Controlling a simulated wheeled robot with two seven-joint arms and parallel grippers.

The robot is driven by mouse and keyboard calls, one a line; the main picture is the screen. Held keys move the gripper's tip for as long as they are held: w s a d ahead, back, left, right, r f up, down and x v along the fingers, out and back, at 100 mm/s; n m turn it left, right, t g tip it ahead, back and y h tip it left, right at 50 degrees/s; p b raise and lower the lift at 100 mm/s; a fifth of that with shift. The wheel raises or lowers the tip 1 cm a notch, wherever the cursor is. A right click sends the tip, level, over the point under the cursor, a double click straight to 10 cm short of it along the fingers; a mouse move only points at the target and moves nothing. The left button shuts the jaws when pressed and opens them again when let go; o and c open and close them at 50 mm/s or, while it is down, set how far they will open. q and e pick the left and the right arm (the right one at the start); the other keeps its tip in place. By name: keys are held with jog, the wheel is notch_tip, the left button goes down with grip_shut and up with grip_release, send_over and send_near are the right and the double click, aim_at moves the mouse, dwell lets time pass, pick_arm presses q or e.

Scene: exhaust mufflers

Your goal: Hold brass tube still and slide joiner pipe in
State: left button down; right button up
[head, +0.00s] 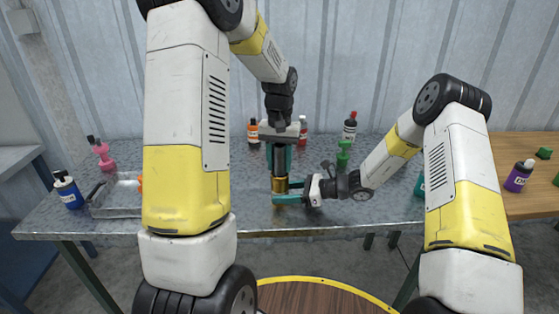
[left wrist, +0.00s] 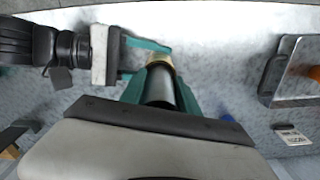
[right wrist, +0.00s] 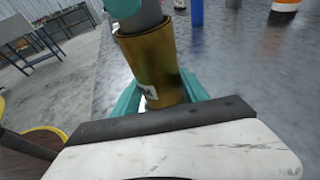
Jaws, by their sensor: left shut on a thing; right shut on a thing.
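The brass tube (head: 280,185) stands upright over the metal table. It also shows in the right wrist view (right wrist: 153,70). My right gripper (head: 288,197) comes in from the right and is shut on the tube, its teal fingers (right wrist: 158,95) on either side. My left gripper (head: 279,168) points down from above and is shut on the grey joiner pipe (left wrist: 160,85). In the right wrist view the pipe (right wrist: 142,20) meets the tube's open top and its lower end appears inside the rim. How deep it sits is hidden.
A metal tray (head: 115,211) lies on the left of the table, beside a blue bottle (head: 67,190) and a pink bottle (head: 102,155). Several bottles stand at the back, including an orange one (head: 253,132). A green bottle (head: 343,155) stands close behind my right gripper.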

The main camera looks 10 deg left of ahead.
aim_at(279, 146)
pick_arm(q)
jog(key=shift+f, duration=0.55)
jog(key=c, duration=0.8)
grip_release()
notch_tip(279, 146, up, 12)
